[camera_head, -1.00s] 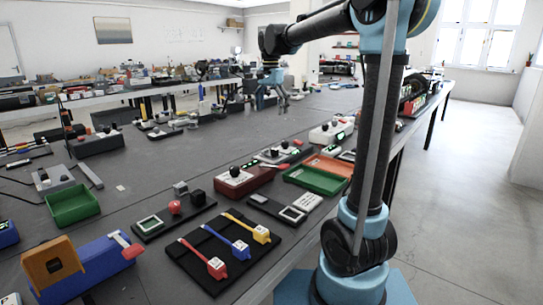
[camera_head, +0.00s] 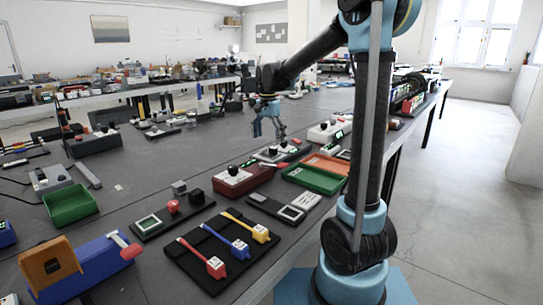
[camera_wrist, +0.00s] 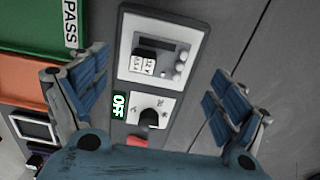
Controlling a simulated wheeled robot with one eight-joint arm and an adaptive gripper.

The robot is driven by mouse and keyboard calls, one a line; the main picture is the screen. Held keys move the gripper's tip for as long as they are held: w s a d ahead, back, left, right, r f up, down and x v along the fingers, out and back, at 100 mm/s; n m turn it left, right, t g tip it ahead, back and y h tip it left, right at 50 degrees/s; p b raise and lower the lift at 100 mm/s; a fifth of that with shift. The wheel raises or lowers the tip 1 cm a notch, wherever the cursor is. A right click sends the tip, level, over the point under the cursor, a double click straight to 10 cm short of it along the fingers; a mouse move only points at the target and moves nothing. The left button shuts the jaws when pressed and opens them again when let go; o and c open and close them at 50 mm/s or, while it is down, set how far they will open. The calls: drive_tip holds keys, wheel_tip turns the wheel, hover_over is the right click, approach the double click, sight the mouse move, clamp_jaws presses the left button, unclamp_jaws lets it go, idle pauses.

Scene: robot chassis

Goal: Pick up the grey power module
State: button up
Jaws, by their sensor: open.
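My gripper (camera_head: 268,127) is open and empty, above the far part of the bench and well beyond that block. In the wrist view my gripper (camera_wrist: 160,95) has its blue fingers spread over a light grey device. That device has a recessed window (camera_wrist: 148,62) with small labelled dark parts, and a black knob (camera_wrist: 150,115) beside an OFF sign.
A green tray (camera_head: 312,183) and an orange tray (camera_head: 328,163) lie near my column. A red box with a knob (camera_head: 243,181) stands close by. Several coloured levers lie on a black board (camera_head: 190,262) in front.

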sight(268, 154)
drive_tip(key=shift+f, duration=2.5)
drive_tip(key=c, duration=1.7)
drive_tip(key=shift+c, duration=0.3)
drive_tip(key=shift+r, duration=0.1)
drive_tip(key=shift+r, duration=0.2)
clamp_jaws()
wheel_tip(268, 154, up, 10)
drive_tip(key=shift+f, duration=0.25)
